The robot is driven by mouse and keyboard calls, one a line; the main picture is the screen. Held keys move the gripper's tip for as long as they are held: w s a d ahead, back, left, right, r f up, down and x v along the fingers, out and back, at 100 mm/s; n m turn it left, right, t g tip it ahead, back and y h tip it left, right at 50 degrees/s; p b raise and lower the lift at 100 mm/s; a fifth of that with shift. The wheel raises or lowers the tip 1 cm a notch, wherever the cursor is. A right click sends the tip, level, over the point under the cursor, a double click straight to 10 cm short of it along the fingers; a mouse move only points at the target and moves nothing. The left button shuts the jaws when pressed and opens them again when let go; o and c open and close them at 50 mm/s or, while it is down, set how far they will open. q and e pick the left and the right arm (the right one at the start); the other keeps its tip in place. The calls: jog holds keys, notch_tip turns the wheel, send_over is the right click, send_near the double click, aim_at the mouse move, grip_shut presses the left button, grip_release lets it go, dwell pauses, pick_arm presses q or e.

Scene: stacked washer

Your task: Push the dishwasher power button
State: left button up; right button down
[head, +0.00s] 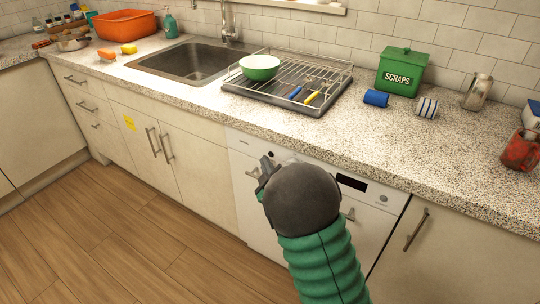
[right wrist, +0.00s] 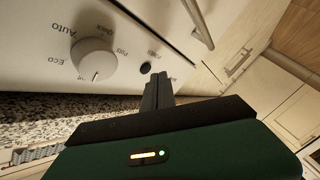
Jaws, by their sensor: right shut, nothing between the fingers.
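The white dishwasher (head: 256,222) is set under the counter, with a dark display (head: 351,182) and a small round dial (head: 383,198) on its front. My right gripper (head: 266,168) is in front of its panel, and my arm hides the panel's middle. In the right wrist view, the panel carries a dial (right wrist: 94,60) marked Auto and Eco and a small black round button (right wrist: 146,68). The shut, empty fingers (right wrist: 157,80) of my right gripper are close beside this button; I cannot tell whether they touch the panel. My left gripper is not in view.
The speckled counter (head: 455,160) overhangs the dishwasher. A dish rack (head: 300,65) with a green bowl (head: 259,67), a sink (head: 192,62) and a green SCRAPS bin (head: 402,70) are on top. A bar handle (right wrist: 203,24) stands out from the dishwasher near the gripper. The wooden floor (head: 120,250) is clear at left.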

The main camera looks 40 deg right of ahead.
jog(key=shift+d, duration=0.1)
jog(key=shift+w+d+r, duration=0.1)
jog(key=shift+w+d, duration=0.05)
jog(key=shift+d, duration=0.15)
jog(key=shift+d, duration=0.2)
dwell(0.3)
jog(key=shift+s+a, duration=0.2)
jog(key=shift+a, duration=0.4)
jog(key=s+a, duration=0.2)
jog(key=a, duration=0.3)
jog(key=shift+s+a+p, duration=0.15)
jog(key=shift+a+p, duration=0.15)
